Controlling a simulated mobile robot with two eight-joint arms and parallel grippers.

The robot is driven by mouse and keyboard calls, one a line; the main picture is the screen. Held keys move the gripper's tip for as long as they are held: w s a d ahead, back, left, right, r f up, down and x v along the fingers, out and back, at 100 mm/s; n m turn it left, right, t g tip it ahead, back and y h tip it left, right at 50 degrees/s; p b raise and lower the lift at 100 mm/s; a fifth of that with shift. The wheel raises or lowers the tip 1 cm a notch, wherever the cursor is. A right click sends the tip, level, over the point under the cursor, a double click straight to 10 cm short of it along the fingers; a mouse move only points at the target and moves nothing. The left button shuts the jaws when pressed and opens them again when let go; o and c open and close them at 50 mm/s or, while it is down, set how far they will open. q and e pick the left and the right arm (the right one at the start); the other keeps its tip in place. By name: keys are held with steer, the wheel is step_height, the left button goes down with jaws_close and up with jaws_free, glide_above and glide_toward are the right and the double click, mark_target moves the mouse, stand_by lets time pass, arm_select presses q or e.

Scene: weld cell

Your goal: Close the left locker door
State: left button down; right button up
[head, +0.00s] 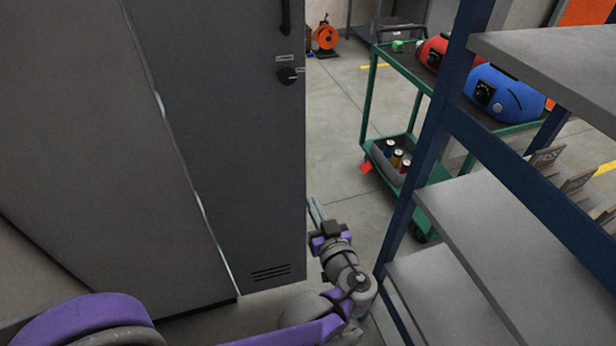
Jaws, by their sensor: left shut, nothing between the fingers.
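The locker door (235,160) is a tall dark grey panel with a black handle (286,17), a round black knob (288,76) and vent slots (271,273) near its foot. A bright thin line runs down its left edge, beside a paler grey locker panel (75,130). Floor shows right past its right edge; I cannot tell how far it stands open. My left gripper (314,210) is shut and empty, just right of the door's lower right edge. I cannot tell if it touches the door. My right gripper is out of view.
A blue-framed shelf rack (432,130) with grey shelves stands close on the right. Floor (335,125) between door and cart is clear.

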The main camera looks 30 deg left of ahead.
mark_target(304, 155)
arm_select(q)
steer(key=shift+t+y, duration=0.3)
steer(key=shift+t, duration=0.4)
steer(key=x, duration=0.4)
steer(key=w+d+b+x, duration=0.1)
steer(key=x, duration=0.4)
steer(key=b+x, duration=0.1)
steer(key=x, duration=0.3)
steer(key=shift+w+r, duration=0.1)
steer(key=shift+w, duration=0.5)
steer(key=shift+w+a, duration=0.15)
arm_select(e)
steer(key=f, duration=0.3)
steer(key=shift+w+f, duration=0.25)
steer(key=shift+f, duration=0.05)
